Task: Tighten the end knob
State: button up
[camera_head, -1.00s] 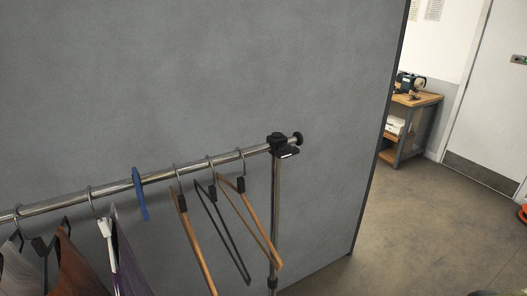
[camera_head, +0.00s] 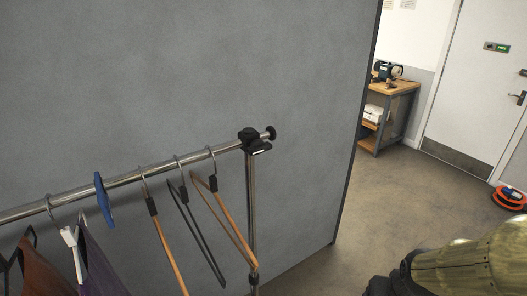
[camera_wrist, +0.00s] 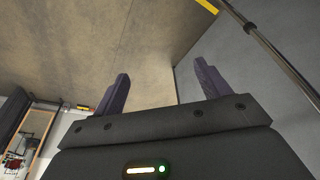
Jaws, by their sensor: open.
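The end knob (camera_head: 271,132) is a small black round knob at the right end of the chrome rail (camera_head: 150,176). It sits just beyond a black clamp (camera_head: 251,141) on top of the upright post (camera_head: 252,215). Whether the knob is tight or loose cannot be told. My gripper (camera_wrist: 152,90) shows in the wrist view with its two dark fingers wide apart and nothing between them. The floor and grey wall lie beyond the fingers. The knob does not show in the wrist view. In the head view part of my arm is at the lower right, well away from the knob.
Wooden and dark hangers (camera_head: 200,225) and a blue divider (camera_head: 103,199) hang on the rail, with garments (camera_head: 100,265) at left. A grey partition (camera_head: 200,70) stands behind. Floor right of the post is clear.

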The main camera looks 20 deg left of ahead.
jog(key=shift+o, duration=0.2)
jog(key=w+a+r+n+t, duration=0.1)
jog(key=w+a+r+t, duration=0.1)
jog(key=w+r+t, duration=0.2)
jog(key=w, duration=0.2)
jog(key=shift+w+n+y, duration=0.3)
jog(key=shift+w, duration=0.05)
jog(key=w+a+r+n+t+y, duration=0.4)
jog(key=a+r+t+y, duration=0.15)
jog(key=a+r, duration=0.4)
jog(key=s+a+r+n+g+y, duration=0.1)
jog(key=s+a+r+n+y, duration=0.3)
jog(key=a+r+y, duration=0.3)
jog(key=shift+a+r+y+p, duration=0.35)
jog(key=shift+a+r, duration=0.1)
jog(key=shift+r, duration=0.1)
jog(key=shift+w+a, duration=0.15)
